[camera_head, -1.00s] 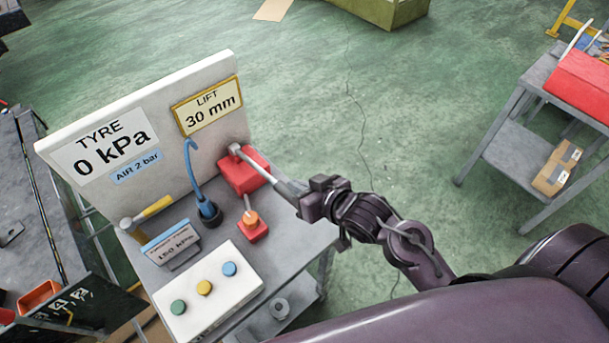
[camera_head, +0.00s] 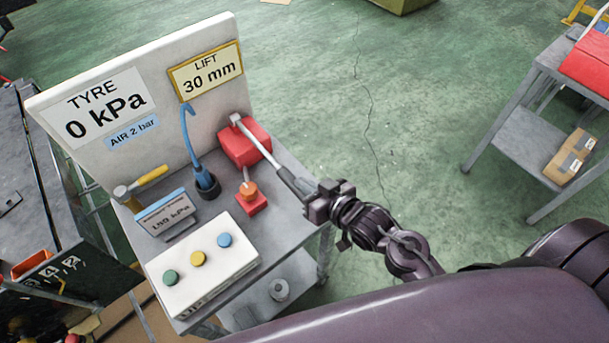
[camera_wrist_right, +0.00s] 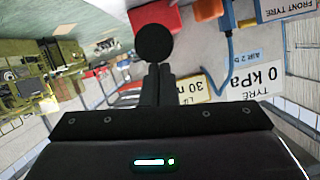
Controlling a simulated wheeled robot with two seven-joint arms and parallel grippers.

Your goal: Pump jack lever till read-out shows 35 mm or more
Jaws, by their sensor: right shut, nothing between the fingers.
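The LIFT read-out (camera_head: 206,72) on the upright white panel shows 30 mm. The red jack (camera_head: 244,141) sits on the bench at the panel's foot. Its lever (camera_head: 262,148) slopes down to the right, with a dark grip at its outer end. My right gripper (camera_head: 314,200) is at that outer end, shut with nothing between its fingers. In the right wrist view, the shut fingers (camera_wrist_right: 157,85) point at a round black end (camera_wrist_right: 154,43), which looks like the lever grip. I cannot tell whether they touch. My left gripper is out of view.
A grey cart (camera_head: 520,120) stands at the right. Open green floor lies between.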

